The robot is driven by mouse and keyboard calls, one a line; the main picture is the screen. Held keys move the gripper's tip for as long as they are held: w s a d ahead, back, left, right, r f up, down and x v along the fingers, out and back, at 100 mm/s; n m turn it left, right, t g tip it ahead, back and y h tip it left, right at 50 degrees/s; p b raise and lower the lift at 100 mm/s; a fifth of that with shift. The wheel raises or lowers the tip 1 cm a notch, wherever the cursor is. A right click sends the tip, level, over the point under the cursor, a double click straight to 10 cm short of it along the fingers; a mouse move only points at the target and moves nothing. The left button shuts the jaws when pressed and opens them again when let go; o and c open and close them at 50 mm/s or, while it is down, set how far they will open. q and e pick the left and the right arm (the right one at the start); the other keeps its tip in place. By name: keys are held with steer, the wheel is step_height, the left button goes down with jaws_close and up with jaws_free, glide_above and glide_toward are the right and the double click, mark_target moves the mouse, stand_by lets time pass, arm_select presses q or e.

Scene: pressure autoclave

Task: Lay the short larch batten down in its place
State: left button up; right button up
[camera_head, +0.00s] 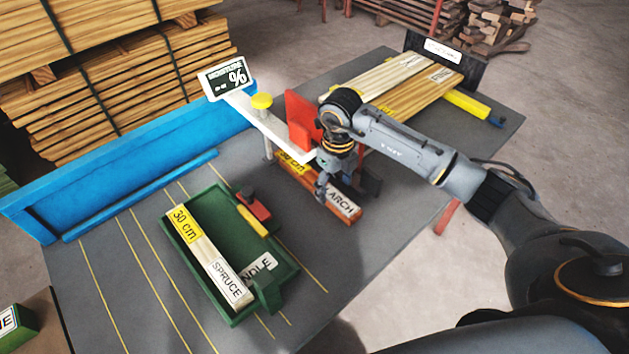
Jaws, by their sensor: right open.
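The short larch batten (345,205) is reddish-brown, with a yellow "30 cm" label at its far end and a white label ending in "ARCH" at its near end. It lies on the grey table, right of the green tray. My right gripper (323,189) points down over the batten's middle, open, and hides part of it. I cannot tell whether the fingers touch the wood. My left gripper is not in view.
A green tray (173,232) holds a "30 cm" spruce batten (208,256). Longer boards (425,88) lie at the back right. A blue rail (130,160) borders the left.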

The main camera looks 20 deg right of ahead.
mark_target(336, 197)
steer(key=f, duration=0.1)
steer(key=f+p, duration=0.1)
steer(key=f, duration=0.3)
steer(key=shift+d, duration=0.35)
steer(key=shift+r, duration=0.1)
steer(key=c, duration=1.3)
jaws_close()
steer(key=shift+w+r, duration=0.1)
steer(key=shift+r, duration=0.05)
